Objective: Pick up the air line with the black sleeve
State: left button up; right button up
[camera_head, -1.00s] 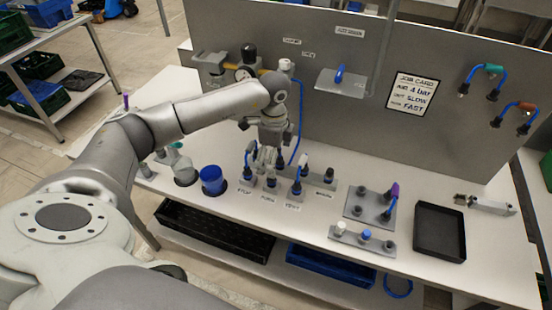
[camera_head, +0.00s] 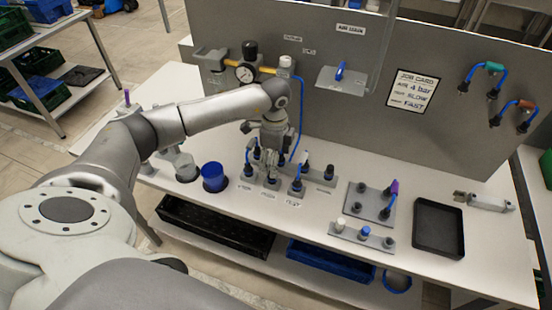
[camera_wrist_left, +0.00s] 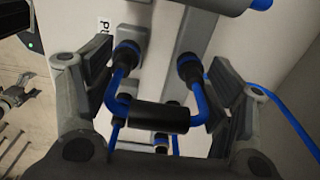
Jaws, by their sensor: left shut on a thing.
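In the left wrist view, the air line with the black sleeve (camera_wrist_left: 160,117) is a blue U-shaped tube with a black sleeve across its middle. The two blue legs run to black fittings (camera_wrist_left: 190,67) on grey blocks. In the head view, my left gripper (camera_head: 270,168) is low over the row of labelled fittings on the bench, and largely hides the line there. My right gripper is not in view.
Another blue line with a white sleeve (camera_head: 303,158) stands just right of the gripper. A blue cup (camera_head: 213,178) sits to the left. A fitting plate (camera_head: 370,202) and a black tray (camera_head: 438,230) lie to the right. Pipework with a gauge (camera_head: 245,72) is behind.

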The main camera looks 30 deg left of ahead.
pick_arm(q)
jog(key=shift+r, duration=0.1)
jog(key=shift+r+b, duration=0.4)
jog(key=shift+b, duration=0.05)
notch_tip(320, 180, up, 2)
jog(key=shift+r+b, duration=0.1)
jog(key=shift+b, duration=0.6)
jog(key=s+d+r+b, duration=0.3)
jog(key=s+d+r, duration=0.4)
jog(key=s+r, duration=0.3)
jog(key=shift+s+d+b, duration=0.3)
jog(key=shift+s+b, duration=0.1)
jog(key=shift+s, duration=0.55)
jog(key=shift+w, duration=0.1)
